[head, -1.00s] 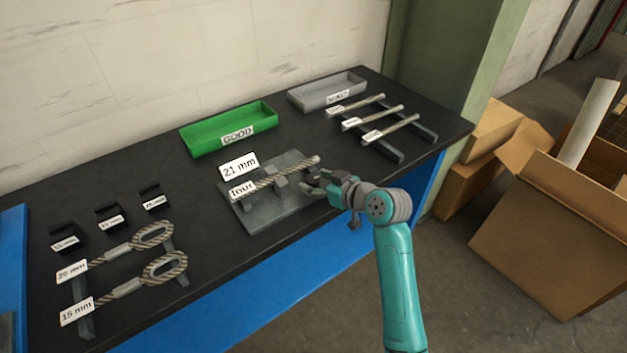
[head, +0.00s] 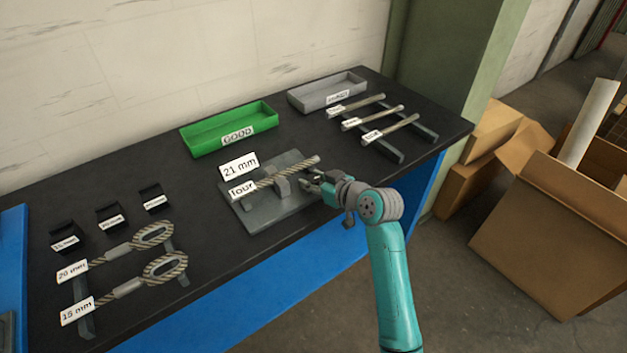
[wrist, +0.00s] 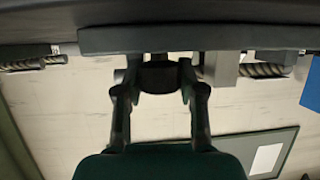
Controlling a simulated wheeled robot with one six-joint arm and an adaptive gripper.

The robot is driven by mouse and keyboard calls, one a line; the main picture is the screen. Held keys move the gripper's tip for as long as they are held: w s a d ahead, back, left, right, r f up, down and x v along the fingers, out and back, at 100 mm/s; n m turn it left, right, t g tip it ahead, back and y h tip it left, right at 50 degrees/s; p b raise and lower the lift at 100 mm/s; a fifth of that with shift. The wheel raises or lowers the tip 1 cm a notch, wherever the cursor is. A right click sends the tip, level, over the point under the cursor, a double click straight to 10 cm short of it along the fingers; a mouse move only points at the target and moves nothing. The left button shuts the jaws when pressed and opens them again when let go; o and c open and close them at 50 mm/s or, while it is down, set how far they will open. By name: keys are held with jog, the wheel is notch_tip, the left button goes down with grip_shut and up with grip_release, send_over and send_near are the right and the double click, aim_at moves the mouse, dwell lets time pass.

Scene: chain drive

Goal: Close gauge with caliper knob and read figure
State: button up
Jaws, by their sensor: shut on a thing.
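The gauge is a grey plate (head: 253,219) on the dark bench, with a grey jaw block (head: 282,187) and a white sign (head: 239,165) reading 21 mm. A rope piece (head: 293,172) tagged "four" (head: 242,188) lies across the gauge, by the block. My gripper (head: 311,181) is at the right side of the plate, shut on the dark caliper knob (wrist: 160,76) seen between its fingers in the wrist view. The jaw block (wrist: 222,68) shows beside the knob there. In the head view the knob is mostly hidden by my fingers.
A green GOOD tray (head: 205,142) and a grey tray (head: 312,100) stand at the back. Several tagged ropes lie on a rack (head: 425,133) at right. Two looped ropes (head: 163,268) and small black holders (head: 67,236) are at left. Cardboard boxes (head: 560,235) stand beyond the bench.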

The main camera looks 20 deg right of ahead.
jog(key=shift+m+t+h, duration=0.5)
jog(key=shift+m+h, duration=1.5)
jog(key=shift+h, duration=0.2)
jog(key=o, duration=1.2)
jog(key=shift+c, duration=0.2)
jog(key=shift+s, duration=0.1)
jog(key=v, duration=1.2)
jog(key=shift+a+f, duration=0.1)
jog(key=shift+a, duration=0.05)
